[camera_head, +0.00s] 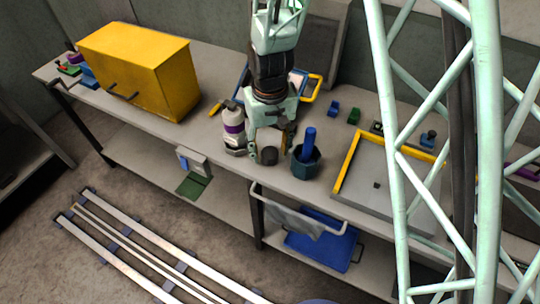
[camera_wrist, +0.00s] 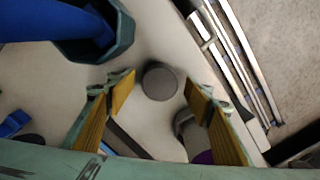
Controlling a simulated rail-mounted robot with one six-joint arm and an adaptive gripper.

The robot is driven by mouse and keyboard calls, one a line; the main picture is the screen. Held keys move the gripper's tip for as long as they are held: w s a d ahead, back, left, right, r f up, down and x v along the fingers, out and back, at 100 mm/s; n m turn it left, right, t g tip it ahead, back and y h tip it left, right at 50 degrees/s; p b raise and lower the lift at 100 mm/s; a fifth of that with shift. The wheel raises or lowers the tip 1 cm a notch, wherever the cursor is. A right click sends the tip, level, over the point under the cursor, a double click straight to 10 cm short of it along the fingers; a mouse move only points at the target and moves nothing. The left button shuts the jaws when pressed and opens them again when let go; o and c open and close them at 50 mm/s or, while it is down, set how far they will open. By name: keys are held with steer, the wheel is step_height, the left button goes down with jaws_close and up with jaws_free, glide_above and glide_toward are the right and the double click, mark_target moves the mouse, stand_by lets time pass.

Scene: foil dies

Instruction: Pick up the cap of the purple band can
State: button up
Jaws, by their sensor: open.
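The purple band can (camera_head: 233,138), pale with a purple band, stands upright on the bench, left of my gripper (camera_head: 271,154). A short, dark grey round piece that looks like a cap (camera_head: 269,156) sits on the bench right of the can, apart from it. In the wrist view, this cap (camera_wrist: 160,81) shows from above between the tips of my gripper (camera_wrist: 159,86). My gripper points down, open, with a gap on both sides of the cap. The can (camera_wrist: 187,128) is partly hidden behind the right finger in the wrist view.
A dark hexagonal cup (camera_head: 305,166) holding a blue cylinder (camera_head: 309,142) stands close right of my gripper. A yellow cabinet (camera_head: 140,70) is at left. A yellow-edged grey tray (camera_head: 390,185) is at right. The bench's front edge is close to the cap.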

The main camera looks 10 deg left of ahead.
steer(key=shift+f, duration=0.45)
stand_by(0.3)
steer(key=c, duration=0.7)
